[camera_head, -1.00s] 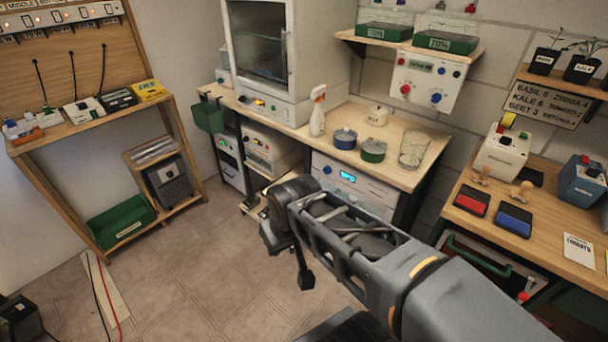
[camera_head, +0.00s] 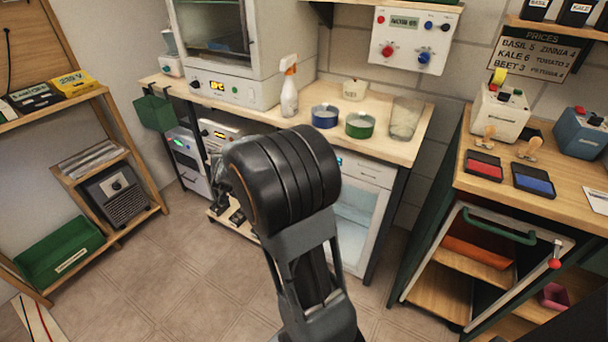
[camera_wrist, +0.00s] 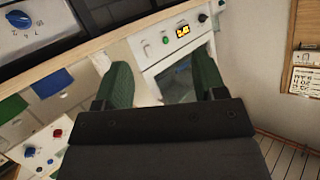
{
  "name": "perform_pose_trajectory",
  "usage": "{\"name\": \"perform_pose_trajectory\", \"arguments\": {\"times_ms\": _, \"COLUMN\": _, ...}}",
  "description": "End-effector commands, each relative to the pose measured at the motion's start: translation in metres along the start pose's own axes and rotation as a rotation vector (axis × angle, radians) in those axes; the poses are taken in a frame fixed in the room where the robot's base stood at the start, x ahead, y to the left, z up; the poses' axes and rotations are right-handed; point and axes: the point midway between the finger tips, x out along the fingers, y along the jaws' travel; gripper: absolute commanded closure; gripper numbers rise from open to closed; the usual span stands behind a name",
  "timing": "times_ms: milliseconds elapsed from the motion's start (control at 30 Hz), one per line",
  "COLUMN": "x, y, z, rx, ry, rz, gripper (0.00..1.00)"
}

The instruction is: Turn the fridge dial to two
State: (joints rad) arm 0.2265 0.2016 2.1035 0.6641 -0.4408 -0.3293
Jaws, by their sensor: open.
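The white fridge (camera_head: 366,205) with a glass door stands under the bench in the head view. My arm covers the left part of its top panel, and its dial is hidden there. In the wrist view a blue dial (camera_wrist: 20,18) with numbers around it sits on a white panel at the top left corner. I cannot tell for sure that it is the fridge's, and its setting is too small to read. My gripper (camera_wrist: 162,80) has its two green fingers apart with nothing between them. It is to the right of and below that dial in the picture, not touching it.
The wooden bench (camera_head: 418,145) above the fridge holds a spray bottle (camera_head: 289,88), a blue tin (camera_head: 325,116), a green tin (camera_head: 360,125) and a glass beaker (camera_head: 404,118). A right-hand bench has an open-fronted cabinet below. Tiled floor (camera_head: 180,290) is clear at left.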

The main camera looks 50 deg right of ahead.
Motion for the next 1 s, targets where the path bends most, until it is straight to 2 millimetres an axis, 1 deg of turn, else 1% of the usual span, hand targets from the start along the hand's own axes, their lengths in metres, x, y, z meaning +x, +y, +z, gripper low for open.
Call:
{"name": "perform_pose_trajectory", "arguments": {"times_ms": 33, "x": 0.033, "y": 0.03, "z": 0.027, "rx": 0.019, "ry": 0.067, "rz": 0.102, "gripper": 0.36}}
{"name": "perform_pose_trajectory", "arguments": {"times_ms": 67, "x": 0.045, "y": 0.046, "z": 0.032, "rx": 0.026, "ry": 0.109, "rz": 0.163, "gripper": 0.36}}
{"name": "perform_pose_trajectory", "arguments": {"times_ms": 100, "x": 0.058, "y": 0.067, "z": 0.039, "rx": 0.03, "ry": 0.161, "rz": 0.241, "gripper": 0.36}}
{"name": "perform_pose_trajectory", "arguments": {"times_ms": 200, "x": 0.078, "y": 0.113, "z": 0.058, "rx": 0.029, "ry": 0.266, "rz": 0.427, "gripper": 0.36}}
{"name": "perform_pose_trajectory", "arguments": {"times_ms": 300, "x": 0.087, "y": 0.148, "z": 0.075, "rx": 0.014, "ry": 0.336, "rz": 0.577, "gripper": 0.36}}
{"name": "perform_pose_trajectory", "arguments": {"times_ms": 400, "x": 0.089, "y": 0.172, "z": 0.087, "rx": -0.003, "ry": 0.381, "rz": 0.683, "gripper": 0.36}}
{"name": "perform_pose_trajectory", "arguments": {"times_ms": 500, "x": 0.091, "y": 0.186, "z": 0.093, "rx": -0.016, "ry": 0.405, "rz": 0.746, "gripper": 0.36}}
{"name": "perform_pose_trajectory", "arguments": {"times_ms": 567, "x": 0.093, "y": 0.192, "z": 0.093, "rx": -0.019, "ry": 0.412, "rz": 0.765, "gripper": 0.36}}
{"name": "perform_pose_trajectory", "arguments": {"times_ms": 733, "x": 0.108, "y": 0.212, "z": 0.084, "rx": -0.021, "ry": 0.418, "rz": 0.78, "gripper": 0.36}}
{"name": "perform_pose_trajectory", "arguments": {"times_ms": 1000, "x": 0.142, "y": 0.247, "z": 0.065, "rx": -0.021, "ry": 0.418, "rz": 0.776, "gripper": 0.36}}
